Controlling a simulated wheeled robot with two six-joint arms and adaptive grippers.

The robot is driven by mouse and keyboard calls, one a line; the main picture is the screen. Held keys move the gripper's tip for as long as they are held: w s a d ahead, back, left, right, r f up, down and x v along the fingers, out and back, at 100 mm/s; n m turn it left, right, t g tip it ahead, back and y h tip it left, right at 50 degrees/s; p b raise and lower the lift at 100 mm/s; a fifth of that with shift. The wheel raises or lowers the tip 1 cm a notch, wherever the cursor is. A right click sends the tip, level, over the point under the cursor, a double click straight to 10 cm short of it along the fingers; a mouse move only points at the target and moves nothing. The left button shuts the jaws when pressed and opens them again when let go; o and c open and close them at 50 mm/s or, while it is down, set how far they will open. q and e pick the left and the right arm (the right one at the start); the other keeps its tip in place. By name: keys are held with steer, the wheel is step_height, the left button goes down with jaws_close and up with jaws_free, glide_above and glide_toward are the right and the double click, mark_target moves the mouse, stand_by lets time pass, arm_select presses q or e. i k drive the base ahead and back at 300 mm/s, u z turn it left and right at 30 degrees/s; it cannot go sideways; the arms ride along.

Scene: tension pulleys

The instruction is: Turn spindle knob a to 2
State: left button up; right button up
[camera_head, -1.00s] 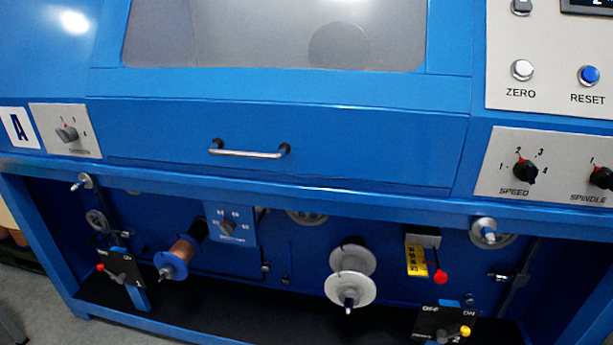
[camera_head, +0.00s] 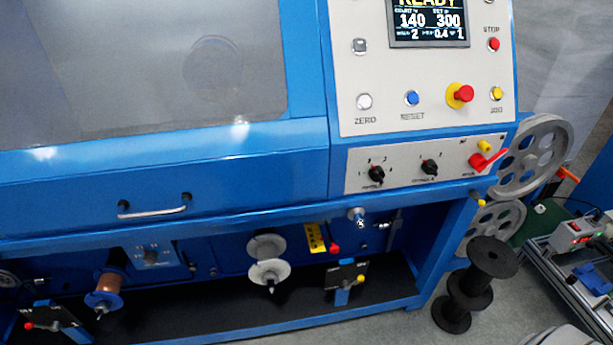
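The spindle knob (camera_head: 429,167) is a small black rotary knob on the grey lower panel (camera_head: 400,178) of the blue machine, with a label below it too blurred to read fully. Neither of my grippers is in view.
A red lever (camera_head: 487,160) is right of the spindle knob. Above are a lit display (camera_head: 429,22), a white button, a blue button and a red stop knob (camera_head: 460,95). A drawer handle (camera_head: 152,211) juts out left. Black spools (camera_head: 470,290) stand on the floor at right.

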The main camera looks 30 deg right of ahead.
mark_target(429, 167)
steer(key=z, duration=1.1)
